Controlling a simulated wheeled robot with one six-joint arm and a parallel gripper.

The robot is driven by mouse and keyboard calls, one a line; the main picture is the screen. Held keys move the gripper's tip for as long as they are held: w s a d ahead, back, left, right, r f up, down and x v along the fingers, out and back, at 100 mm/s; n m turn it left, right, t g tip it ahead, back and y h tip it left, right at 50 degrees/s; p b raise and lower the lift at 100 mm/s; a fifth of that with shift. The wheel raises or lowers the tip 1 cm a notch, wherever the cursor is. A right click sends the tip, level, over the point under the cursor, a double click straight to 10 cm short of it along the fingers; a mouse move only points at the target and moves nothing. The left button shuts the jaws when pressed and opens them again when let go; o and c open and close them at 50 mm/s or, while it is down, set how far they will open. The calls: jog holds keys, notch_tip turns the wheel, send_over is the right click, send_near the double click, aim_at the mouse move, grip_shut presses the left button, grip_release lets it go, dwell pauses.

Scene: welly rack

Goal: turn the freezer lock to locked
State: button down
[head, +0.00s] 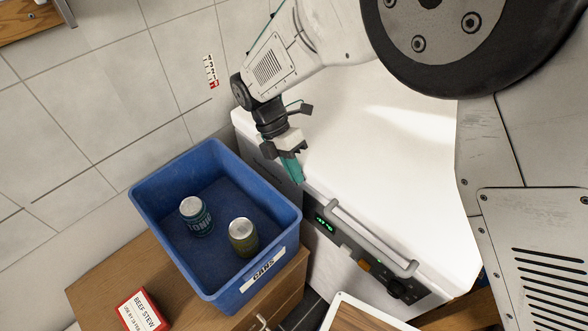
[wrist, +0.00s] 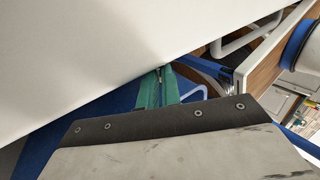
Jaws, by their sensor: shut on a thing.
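The white freezer (head: 370,150) stands at the middle right in the head view, its front panel (head: 345,240) facing the lower left. The panel bears a green-lit display (head: 325,225), a grey bar handle (head: 370,238), a small orange piece (head: 363,265) and a black knob (head: 400,290). I cannot tell for sure which part is the lock. My gripper (head: 293,172), with teal fingers, is at the freezer's left edge, apart from the knob. In the wrist view my gripper (wrist: 159,82) is shut on a small, thin dark thing that I cannot identify.
A blue bin (head: 165,180) labelled CANS holds two cans, a teal one (head: 196,218) and an olive one (head: 243,238). It stands on a wooden cabinet (head: 110,275) close beside my gripper. The freezer top is clear.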

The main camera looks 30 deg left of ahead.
jog(key=c, duration=1.6)
grip_release()
jog(key=v, duration=0.8)
